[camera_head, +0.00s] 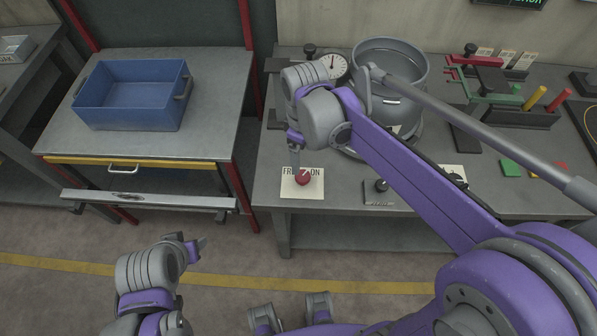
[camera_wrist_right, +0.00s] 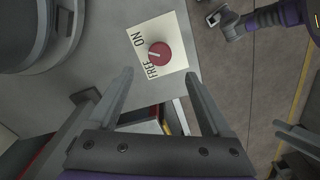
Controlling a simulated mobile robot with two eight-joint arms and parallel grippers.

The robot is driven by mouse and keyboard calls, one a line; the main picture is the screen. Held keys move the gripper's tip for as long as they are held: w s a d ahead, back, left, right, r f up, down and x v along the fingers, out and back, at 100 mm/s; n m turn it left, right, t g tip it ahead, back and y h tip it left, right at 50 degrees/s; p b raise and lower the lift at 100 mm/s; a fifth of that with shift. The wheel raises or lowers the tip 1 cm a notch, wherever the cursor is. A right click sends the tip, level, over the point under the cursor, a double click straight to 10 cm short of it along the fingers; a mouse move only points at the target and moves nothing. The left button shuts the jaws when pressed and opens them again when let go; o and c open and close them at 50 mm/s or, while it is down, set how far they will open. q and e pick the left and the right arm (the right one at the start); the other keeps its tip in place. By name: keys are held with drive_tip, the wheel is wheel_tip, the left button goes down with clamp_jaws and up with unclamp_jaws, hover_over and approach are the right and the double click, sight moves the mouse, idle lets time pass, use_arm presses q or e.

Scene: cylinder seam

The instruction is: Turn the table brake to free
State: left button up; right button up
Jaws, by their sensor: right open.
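The table brake is a round red knob (camera_head: 303,177) on a white plate (camera_head: 289,190) marked FREE and ON, near the front left corner of the workbench. In the right wrist view the knob (camera_wrist_right: 160,54) shows a short white pointer line towards the lettered side, roughly between the two words. My right gripper (camera_head: 295,157) hangs just above and behind the knob in the head view. In the wrist view its two fingers (camera_wrist_right: 158,76) are apart and empty, with the knob beyond their tips and not touched. My left gripper (camera_head: 203,243) is low over the floor, away from the bench.
A grey cylinder (camera_head: 402,58) stands on the workbench behind my right arm, with a dial gauge (camera_head: 334,66) beside it. A small black knob (camera_head: 381,185) is right of the brake. A blue bin (camera_head: 130,105) sits on the left table. Floor lies open in front.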

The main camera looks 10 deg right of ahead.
sight(303, 175)
wheel_tip(303, 175, down, 9)
drive_tip(key=shift+f+b, duration=0.1)
drive_tip(key=shift+b, duration=0.25)
clamp_jaws()
idle(0.3)
drive_tip(key=n, duration=0.3)
drive_tip(key=shift+n+b, duration=0.35)
drive_tip(key=shift+n, duration=0.05)
drive_tip(key=n, duration=0.3)
drive_tip(key=shift+n, duration=0.3)
drive_tip(key=n+b, duration=0.1)
drive_tip(key=n, duration=0.5)
drive_tip(key=shift+n, duration=0.4)
